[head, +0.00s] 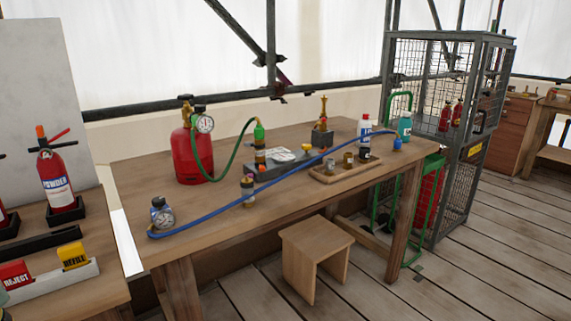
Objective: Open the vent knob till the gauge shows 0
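A round white-faced gauge (205,124) sits on the brass valve on top of a red cylinder (193,155) on the wooden table. A dark knob-like part shows just above this gauge, too small to tell if it is the vent knob. A brass fitting (248,190) stands beside the hose at mid-table. My gripper is not in view.
A green hose (233,155) runs from the red cylinder to a green-topped fitting (259,140). A wooden tray (328,178) holds small brass parts. A stool (316,245) stands before the table (205,240). A wire cage (440,85) is behind right. Extinguishers stand left.

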